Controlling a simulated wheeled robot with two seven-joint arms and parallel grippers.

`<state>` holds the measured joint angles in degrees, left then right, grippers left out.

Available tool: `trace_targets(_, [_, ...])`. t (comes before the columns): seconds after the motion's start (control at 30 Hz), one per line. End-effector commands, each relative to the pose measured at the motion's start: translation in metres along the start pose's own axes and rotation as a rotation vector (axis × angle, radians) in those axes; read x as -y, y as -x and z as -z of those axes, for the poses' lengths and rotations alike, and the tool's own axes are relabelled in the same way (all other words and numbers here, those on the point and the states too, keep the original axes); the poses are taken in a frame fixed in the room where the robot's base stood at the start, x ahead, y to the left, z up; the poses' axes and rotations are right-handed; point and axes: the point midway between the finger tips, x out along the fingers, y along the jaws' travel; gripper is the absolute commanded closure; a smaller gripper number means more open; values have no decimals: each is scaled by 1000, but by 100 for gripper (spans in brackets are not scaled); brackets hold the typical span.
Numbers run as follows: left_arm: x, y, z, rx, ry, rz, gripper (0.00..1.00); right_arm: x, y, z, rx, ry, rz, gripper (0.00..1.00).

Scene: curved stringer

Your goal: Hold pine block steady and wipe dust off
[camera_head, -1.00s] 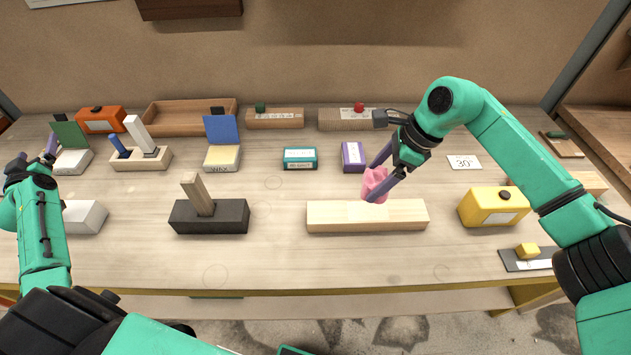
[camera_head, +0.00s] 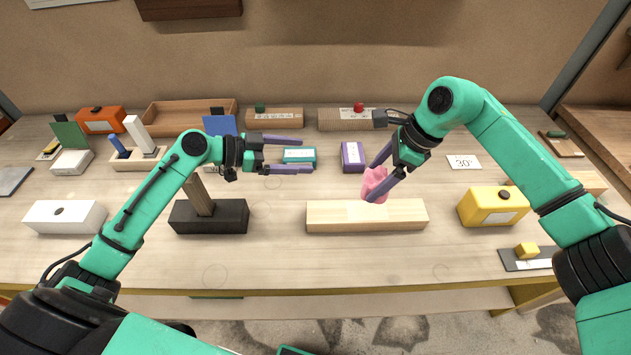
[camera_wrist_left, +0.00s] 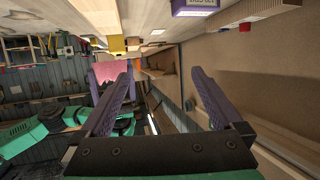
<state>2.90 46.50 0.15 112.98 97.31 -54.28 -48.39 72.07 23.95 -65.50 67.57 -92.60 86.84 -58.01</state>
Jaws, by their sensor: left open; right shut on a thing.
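The pale pine block (camera_head: 330,217) lies flat on the workbench, right of the middle in the head view. My right gripper (camera_head: 377,182) is shut on a pink cloth (camera_head: 374,184) at the block's back edge, right of its middle; I cannot tell whether the cloth touches the wood. My left gripper (camera_head: 305,155) is open and empty, pointing right above the bench, behind and left of the block. In the left wrist view its two purple fingers (camera_wrist_left: 165,100) stand wide apart, with the pink cloth (camera_wrist_left: 108,71) beyond the left finger.
A dark block with an upright wooden piece (camera_head: 225,217) stands left of the pine block. A yellow box (camera_head: 480,210) stands to its right. Teal (camera_head: 299,151) and purple (camera_head: 352,157) boxes sit behind. The bench in front of the block is clear.

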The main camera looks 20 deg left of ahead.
Motion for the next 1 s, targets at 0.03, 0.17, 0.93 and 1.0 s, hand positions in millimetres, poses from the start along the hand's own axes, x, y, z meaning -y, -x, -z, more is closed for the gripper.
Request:
trace_targets(0.03, [-24, -10, -1, 17, -28, -74, 0, 0, 0, 0, 0, 0, 0, 54])
trace_targets(0.17, [-70, -24, -4, 44, -76, -214, 0, 0, 0, 0, 0, 0, 0, 54])
trace_targets(0.93, [-97, -113, -84, 47, -87, -250, 0, 0, 0, 0, 0, 0, 0, 54])
trace_targets(1.0, [-98, -121, -84, 48, -88, -248, 0, 0, 0, 0, 0, 0, 0, 54])
